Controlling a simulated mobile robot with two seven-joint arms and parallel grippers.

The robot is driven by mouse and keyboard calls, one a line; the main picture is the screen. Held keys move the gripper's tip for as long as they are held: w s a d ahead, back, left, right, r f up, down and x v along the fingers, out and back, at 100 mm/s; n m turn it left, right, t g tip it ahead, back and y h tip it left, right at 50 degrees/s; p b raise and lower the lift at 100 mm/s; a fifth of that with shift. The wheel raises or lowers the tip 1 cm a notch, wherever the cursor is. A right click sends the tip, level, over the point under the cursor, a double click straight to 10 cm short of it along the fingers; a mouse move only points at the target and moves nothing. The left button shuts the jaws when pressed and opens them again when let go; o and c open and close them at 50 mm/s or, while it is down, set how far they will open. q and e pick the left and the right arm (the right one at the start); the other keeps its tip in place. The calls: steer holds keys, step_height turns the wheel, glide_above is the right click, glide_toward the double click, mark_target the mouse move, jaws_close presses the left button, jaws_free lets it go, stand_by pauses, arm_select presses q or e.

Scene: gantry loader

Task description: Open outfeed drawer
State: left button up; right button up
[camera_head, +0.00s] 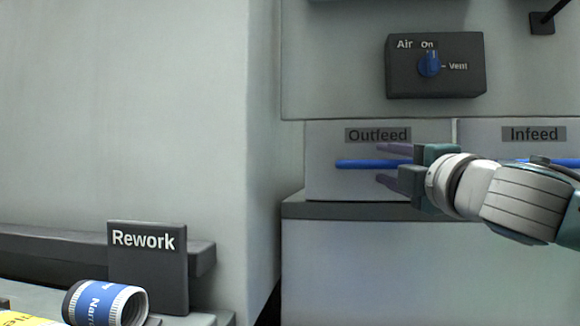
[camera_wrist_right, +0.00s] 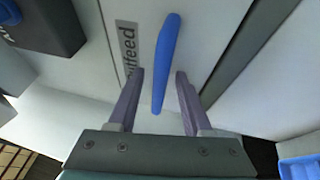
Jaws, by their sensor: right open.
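The outfeed drawer (camera_head: 330,183) is a light grey front with an "Outfeed" label and a blue bar handle (camera_head: 360,163). The drawer looks shut. My right gripper (camera_head: 382,164) reaches in from the right, in front of the drawer, with one finger above the handle and one below. In the right wrist view the blue handle (camera_wrist_right: 165,65) lies between the two open fingers (camera_wrist_right: 160,74), with a gap on each side. The fingers hide part of the drawer front in the head view. My left gripper is not in view.
The infeed drawer (camera_head: 540,135) is just right, its handle partly behind my right arm. A dark box with a blue air knob (camera_head: 429,64) is above. A "Rework" sign (camera_head: 148,268) and a blue-labelled roll (camera_head: 100,303) are at lower left.

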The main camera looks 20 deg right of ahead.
steer(key=shift+w, duration=0.15)
jaws_close()
stand_by(0.4)
stand_by(1.0)
